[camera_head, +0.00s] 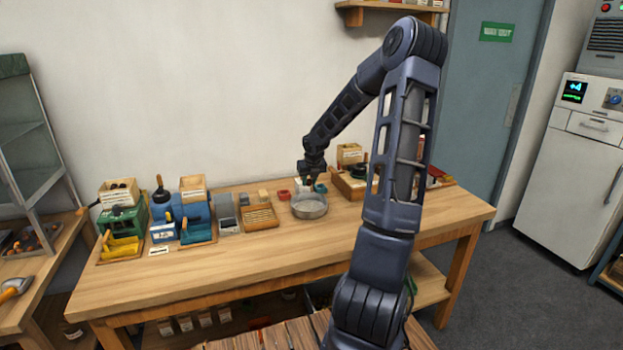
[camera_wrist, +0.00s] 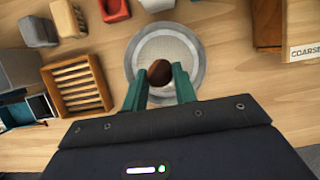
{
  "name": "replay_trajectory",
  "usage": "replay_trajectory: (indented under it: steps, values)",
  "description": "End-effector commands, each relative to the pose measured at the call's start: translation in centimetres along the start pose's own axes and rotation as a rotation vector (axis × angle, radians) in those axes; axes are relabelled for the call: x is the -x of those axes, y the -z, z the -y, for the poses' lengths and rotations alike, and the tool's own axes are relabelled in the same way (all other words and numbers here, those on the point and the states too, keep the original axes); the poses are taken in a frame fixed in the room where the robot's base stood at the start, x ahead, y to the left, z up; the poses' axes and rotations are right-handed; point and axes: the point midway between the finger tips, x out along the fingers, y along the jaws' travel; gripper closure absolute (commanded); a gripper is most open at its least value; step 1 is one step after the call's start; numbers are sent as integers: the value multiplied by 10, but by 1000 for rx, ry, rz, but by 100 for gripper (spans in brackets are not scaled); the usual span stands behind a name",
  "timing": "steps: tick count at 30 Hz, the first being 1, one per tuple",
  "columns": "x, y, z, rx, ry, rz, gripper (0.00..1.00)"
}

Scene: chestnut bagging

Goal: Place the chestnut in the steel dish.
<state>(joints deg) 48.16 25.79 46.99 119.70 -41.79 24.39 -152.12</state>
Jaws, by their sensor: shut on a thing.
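The chestnut (camera_wrist: 159,73) is dark brown and round, and shows between my fingertips in the wrist view. My gripper (camera_wrist: 159,82) has two green fingers and is shut on the chestnut. The steel dish (camera_wrist: 193,47) is a round, shallow grey dish, directly behind the chestnut in the wrist view, so the chestnut appears over its lower middle. In the head view the dish (camera_head: 310,211) stands on the wooden table, with my gripper (camera_head: 309,181) over it. The chestnut is too small to make out clearly there. The exact height of the chestnut over the dish cannot be told.
A slatted wooden tray (camera_wrist: 76,84) stands left of the dish. A red cup (camera_wrist: 113,9) and a grey block (camera_wrist: 37,31) are beyond it. A wooden box labelled COARSE (camera_wrist: 303,50) is at the right. Bare wooden table (camera_head: 270,248) lies in front of the dish.

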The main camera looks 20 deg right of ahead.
Motion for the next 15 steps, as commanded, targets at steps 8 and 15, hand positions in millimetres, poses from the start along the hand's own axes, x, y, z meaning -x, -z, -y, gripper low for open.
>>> replay_trajectory:
  steps: [8, 15]
  values:
    - [-26, 11, -2, 1, -1, -2, 94]
    - [-47, 19, -2, 1, -1, -1, 94]
